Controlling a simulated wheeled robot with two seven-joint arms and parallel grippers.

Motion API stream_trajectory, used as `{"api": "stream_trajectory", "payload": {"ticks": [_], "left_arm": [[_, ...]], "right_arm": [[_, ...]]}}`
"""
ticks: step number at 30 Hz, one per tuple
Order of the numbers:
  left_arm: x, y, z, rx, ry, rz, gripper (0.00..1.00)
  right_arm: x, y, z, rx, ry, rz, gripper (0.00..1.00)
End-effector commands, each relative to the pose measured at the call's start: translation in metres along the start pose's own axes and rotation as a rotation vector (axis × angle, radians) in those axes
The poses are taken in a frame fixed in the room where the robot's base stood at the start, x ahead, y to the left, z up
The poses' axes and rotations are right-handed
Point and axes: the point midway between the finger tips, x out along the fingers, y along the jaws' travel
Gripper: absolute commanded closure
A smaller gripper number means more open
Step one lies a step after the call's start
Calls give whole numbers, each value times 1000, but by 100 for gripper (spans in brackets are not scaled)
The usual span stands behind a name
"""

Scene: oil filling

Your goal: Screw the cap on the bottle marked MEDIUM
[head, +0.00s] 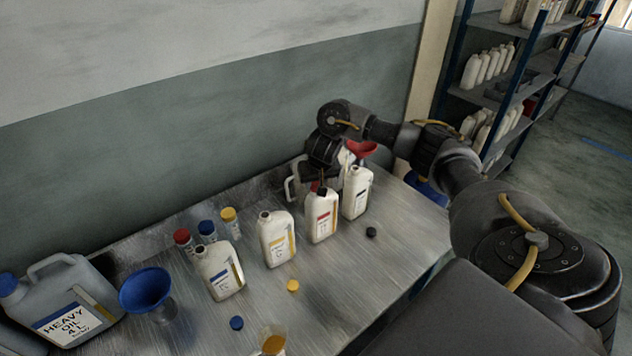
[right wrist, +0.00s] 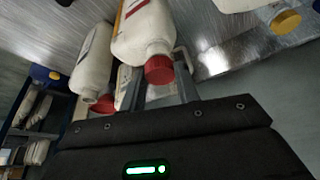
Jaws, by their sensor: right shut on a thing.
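A white bottle with a red label patch (head: 322,222) stands upright in the right half of the bench. The print on it is too small to read, so I cannot confirm MEDIUM. Its red cap (head: 323,190) is at the neck; the right wrist view shows the cap (right wrist: 159,69) at the bottle's mouth, close by the fingers. My right gripper (head: 318,182) comes down over the bottle and is shut on the red cap. How far the cap is turned on cannot be seen. My left gripper is not in view.
Open bottles with blue (head: 219,272), yellow (head: 277,240) and black (head: 356,192) labels stand around it. Loose blue (head: 236,323), yellow (head: 293,286) and black (head: 371,232) caps lie in front. A blue funnel (head: 146,289) and heavy-oil jug (head: 62,300) stand left; a red funnel (head: 362,148) is behind.

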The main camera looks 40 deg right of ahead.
Motion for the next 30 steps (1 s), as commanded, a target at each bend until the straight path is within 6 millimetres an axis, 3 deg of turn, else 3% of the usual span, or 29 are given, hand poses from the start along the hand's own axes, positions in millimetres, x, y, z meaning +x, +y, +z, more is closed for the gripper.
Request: {"api": "stream_trajectory", "payload": {"ticks": [30], "left_arm": [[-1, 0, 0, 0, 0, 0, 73]], "right_arm": [[13, 0, 6, 0, 0, 1, 89]]}}
